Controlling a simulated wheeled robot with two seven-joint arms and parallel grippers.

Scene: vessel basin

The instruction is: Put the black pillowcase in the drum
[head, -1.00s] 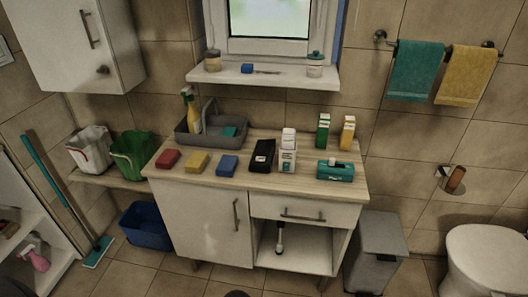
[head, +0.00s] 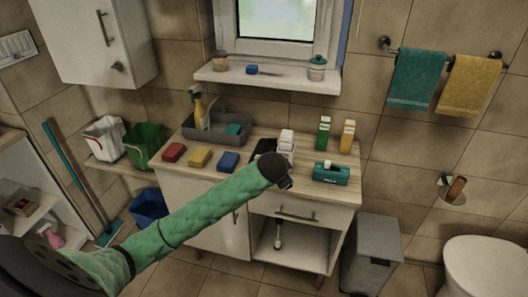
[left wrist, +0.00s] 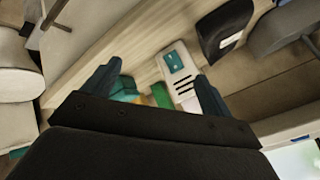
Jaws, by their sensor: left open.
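I see no black pillowcase and no drum. A black flat item (head: 264,146) lies on the wooden counter, mostly hidden behind my left gripper in the head view. What looks like the same item, with a pale label, shows in the left wrist view (left wrist: 224,30). My left gripper (head: 284,184) is over the counter's front, near the black item and a white carton (head: 287,137). In the left wrist view its two fingers (left wrist: 158,72) are apart with nothing held. A white carton (left wrist: 180,72) shows beyond them. My right gripper is not in view.
Red (head: 174,152), yellow (head: 200,156) and blue (head: 228,161) blocks line the counter's left. A grey basin tray (head: 205,136) stands behind them. A teal box (head: 331,174) sits at right. A grey bin (head: 372,255) and the toilet (head: 488,255) stand on the floor.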

